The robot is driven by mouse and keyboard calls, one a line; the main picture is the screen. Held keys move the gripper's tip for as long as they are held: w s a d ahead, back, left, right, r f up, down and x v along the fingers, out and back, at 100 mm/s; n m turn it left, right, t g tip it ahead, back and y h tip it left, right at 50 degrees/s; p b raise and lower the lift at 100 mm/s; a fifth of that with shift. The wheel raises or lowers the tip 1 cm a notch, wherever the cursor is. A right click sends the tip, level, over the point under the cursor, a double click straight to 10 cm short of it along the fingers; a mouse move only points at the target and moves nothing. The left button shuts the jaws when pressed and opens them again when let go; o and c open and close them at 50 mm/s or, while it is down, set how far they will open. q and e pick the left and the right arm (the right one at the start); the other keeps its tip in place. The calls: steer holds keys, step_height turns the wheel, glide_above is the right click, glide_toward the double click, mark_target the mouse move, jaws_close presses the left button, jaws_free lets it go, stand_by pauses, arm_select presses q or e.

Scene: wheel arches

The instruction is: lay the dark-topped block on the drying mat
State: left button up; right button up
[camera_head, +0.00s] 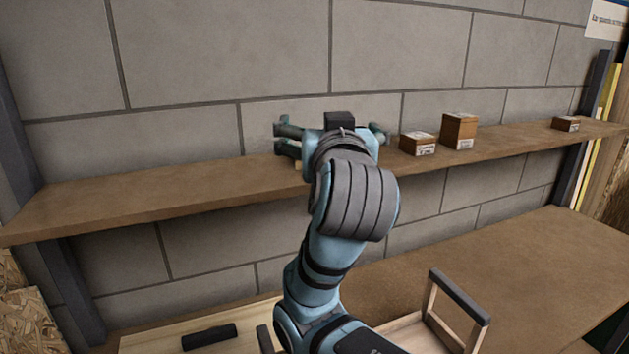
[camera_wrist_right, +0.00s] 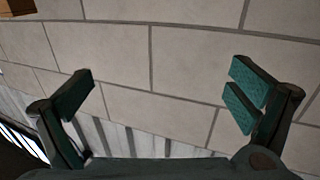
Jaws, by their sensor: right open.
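My right gripper (camera_head: 333,134) is raised in front of the wall at shelf height, its fingers spread on both sides of the wrist. The right wrist view shows it (camera_wrist_right: 165,95) open, with nothing between the fingers but bare wall beyond. A dark bar (camera_head: 209,337) lies over a pale wooden surface at the bottom left; I cannot tell whether it is the dark-topped block. A small pale patch (camera_head: 298,165) shows under the left-hand finger at the shelf, too small to identify. I cannot make out the drying mat. My left gripper is not in view.
A long brown shelf (camera_head: 150,197) runs along the block wall. Brown boxes (camera_head: 459,131) (camera_head: 417,143) stand right of the gripper, another (camera_head: 565,124) farther right. Below is a brown worktop (camera_head: 510,265). A wooden frame with a dark top bar (camera_head: 459,297) stands at its front.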

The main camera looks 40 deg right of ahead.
arm_select(q)
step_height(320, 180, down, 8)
steer(key=b, duration=0.6)
arm_select(e)
step_height(320, 180, down, 8)
steer(key=w, duration=0.1)
steer(key=p+x, duration=0.7)
steer(key=p, duration=0.1)
steer(key=shift+s+d+r, duration=0.1)
steer(key=shift+d+r, duration=0.1)
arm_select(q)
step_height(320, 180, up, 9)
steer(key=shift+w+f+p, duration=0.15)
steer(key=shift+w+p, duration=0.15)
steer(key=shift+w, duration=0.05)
arm_select(e)
steer(key=x, duration=0.7)
steer(key=shift+d, duration=0.15)
steer(key=c, duration=1)
